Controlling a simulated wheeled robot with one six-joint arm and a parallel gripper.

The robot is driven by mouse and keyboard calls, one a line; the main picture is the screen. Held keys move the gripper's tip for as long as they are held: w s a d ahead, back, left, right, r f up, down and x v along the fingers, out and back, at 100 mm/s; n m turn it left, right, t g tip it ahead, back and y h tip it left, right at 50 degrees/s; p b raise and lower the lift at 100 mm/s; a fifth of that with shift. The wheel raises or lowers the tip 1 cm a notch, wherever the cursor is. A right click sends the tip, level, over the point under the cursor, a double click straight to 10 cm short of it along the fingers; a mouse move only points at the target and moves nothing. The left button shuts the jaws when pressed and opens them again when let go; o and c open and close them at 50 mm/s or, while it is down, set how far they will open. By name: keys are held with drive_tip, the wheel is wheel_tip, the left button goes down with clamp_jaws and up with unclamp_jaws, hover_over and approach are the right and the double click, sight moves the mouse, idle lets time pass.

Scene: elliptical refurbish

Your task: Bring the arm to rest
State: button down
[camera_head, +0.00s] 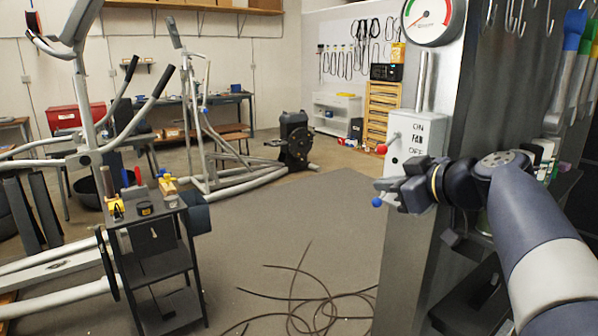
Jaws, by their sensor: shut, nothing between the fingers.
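My arm (540,230) reaches in from the lower right corner, bent at the elbow. My gripper (388,190) points left, in front of the steel column and just below the switch box. It is shut and holds nothing. The grey switch box (420,142) carries the words ON, FAN and OFF, with a red-knobbed lever (383,149) on its left side. A blue knob (377,202) shows at the fingertips; I cannot tell whether the gripper touches it.
A steel column (400,260) stands close by my arm. A round gauge (433,18) sits above the switch box. A black tool cart (160,262) and elliptical machines (215,150) stand at left. Loose cables (300,300) lie on the grey mat (310,220); its middle is clear.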

drive_tip(key=r+m+p, duration=0.1)
drive_tip(key=p, duration=0.4)
drive_tip(key=d+m+y+p, duration=0.1)
drive_tip(key=p, duration=0.4)
drive_tip(key=shift+w+d+r+m+g, duration=0.1)
drive_tip(key=shift+w+r+m+g, duration=0.3)
drive_tip(key=shift+p, duration=0.8)
drive_tip(key=shift+d+m+y+p, duration=0.1)
drive_tip(key=shift+m+y+p, duration=0.2)
drive_tip(key=shift+p, duration=0.1)
drive_tip(key=shift+s+f, duration=0.1)
